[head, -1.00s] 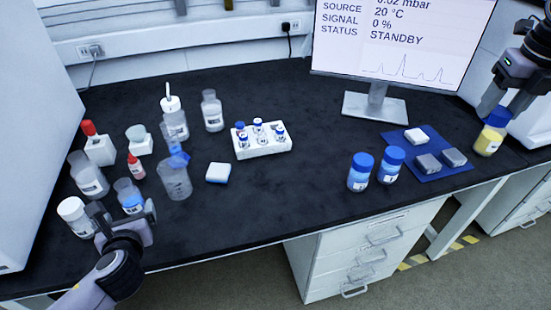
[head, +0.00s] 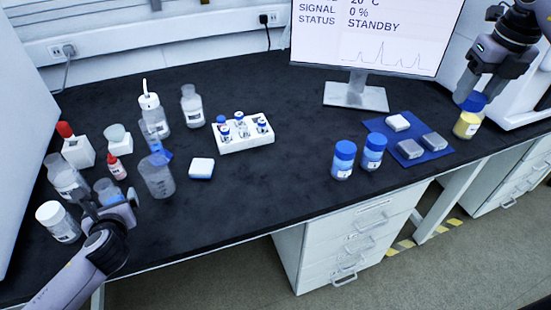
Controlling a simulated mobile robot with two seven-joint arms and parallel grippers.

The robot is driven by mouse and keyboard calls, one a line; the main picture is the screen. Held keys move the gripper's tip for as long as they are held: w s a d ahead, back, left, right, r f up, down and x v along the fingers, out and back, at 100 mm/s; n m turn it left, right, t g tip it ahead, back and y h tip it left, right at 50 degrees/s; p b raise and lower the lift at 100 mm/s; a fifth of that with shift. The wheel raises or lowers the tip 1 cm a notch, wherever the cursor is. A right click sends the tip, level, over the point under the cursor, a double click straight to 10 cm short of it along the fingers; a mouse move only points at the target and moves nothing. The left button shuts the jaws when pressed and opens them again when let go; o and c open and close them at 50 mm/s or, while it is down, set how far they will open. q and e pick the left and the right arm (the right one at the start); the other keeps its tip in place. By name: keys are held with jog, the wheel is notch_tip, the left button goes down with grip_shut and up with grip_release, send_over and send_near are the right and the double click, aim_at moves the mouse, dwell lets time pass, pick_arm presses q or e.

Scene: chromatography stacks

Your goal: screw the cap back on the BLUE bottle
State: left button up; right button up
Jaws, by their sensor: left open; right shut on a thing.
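A small clear bottle with blue in it (head: 107,188) stands at the left of the bench, partly hidden by my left gripper. I see no cap on it. My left gripper (head: 113,207) is open, close in front of this bottle. I cannot tell whether it touches it. My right gripper (head: 479,92) is shut on a blue cap (head: 473,102) at the far right. The cap appears directly above a yellow bottle (head: 467,125). I cannot tell whether cap and bottle touch.
A white rack (head: 245,141) holds small blue-capped vials. Clear bottles and a beaker (head: 158,178) crowd the left side, with a white-capped jar (head: 58,221) near the front. A blue mat (head: 411,151) bears several small blocks. The monitor (head: 356,92) stands behind.

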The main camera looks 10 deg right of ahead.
aim_at(114, 199)
pick_arm(q)
jog(key=x, duration=0.2)
jog(key=b+x, duration=0.1)
jog(key=x, duration=0.1)
jog(key=shift+s+a+f, duration=0.1)
jog(key=shift+f, duration=0.3)
jog(key=shift+w+a+f, duration=0.15)
jog(key=shift+w+a, duration=0.05)
jog(key=shift+w, duration=0.25)
jog(key=c, duration=1.2)
